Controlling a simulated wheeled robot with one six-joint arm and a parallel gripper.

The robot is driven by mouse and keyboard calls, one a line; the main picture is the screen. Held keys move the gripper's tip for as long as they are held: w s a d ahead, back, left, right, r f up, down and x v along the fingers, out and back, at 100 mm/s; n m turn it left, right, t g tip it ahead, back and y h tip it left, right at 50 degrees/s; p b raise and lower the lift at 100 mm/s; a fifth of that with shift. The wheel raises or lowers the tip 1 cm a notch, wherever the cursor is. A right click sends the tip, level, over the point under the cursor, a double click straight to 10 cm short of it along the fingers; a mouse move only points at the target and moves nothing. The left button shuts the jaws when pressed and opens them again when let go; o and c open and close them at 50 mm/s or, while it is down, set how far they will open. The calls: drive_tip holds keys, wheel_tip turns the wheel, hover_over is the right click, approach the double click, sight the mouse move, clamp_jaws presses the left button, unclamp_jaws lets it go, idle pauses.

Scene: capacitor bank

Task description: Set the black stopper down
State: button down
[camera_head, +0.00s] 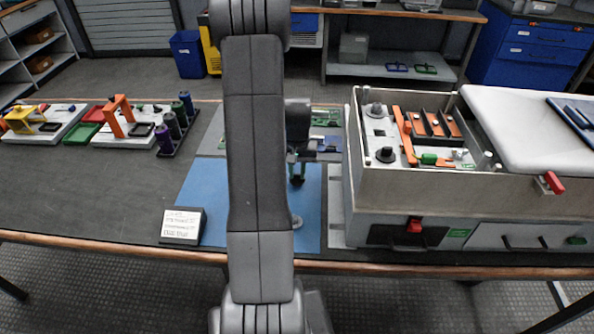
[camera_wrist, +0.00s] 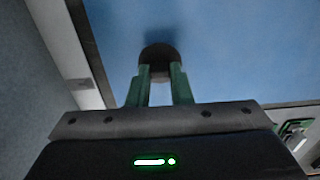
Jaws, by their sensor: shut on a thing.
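My gripper (camera_wrist: 160,85) is shut on the black stopper (camera_wrist: 159,57) in the wrist view, with its two green fingers on either side of it. The blue mat (camera_wrist: 235,45) fills the background behind the stopper. In the head view my gripper (camera_head: 297,165) points down over the blue mat (camera_head: 200,195). A dark piece, likely the stopper (camera_head: 297,181), shows at its fingertips, apparently above the mat. My arm hides the middle of the mat. How high the stopper is above the mat I cannot tell.
A grey box with an open compartment (camera_head: 352,165) stands right of the mat, holding black knobs and orange parts. A small sign (camera_head: 183,226) stands at the mat's lower left. A round grey piece (camera_head: 296,222) lies on the mat. The mat's left part is clear.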

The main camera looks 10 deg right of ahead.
drive_tip(key=shift+f, duration=0.15)
drive_tip(key=c, duration=1.3)
unclamp_jaws()
wheel_tip(320, 180, up, 12)
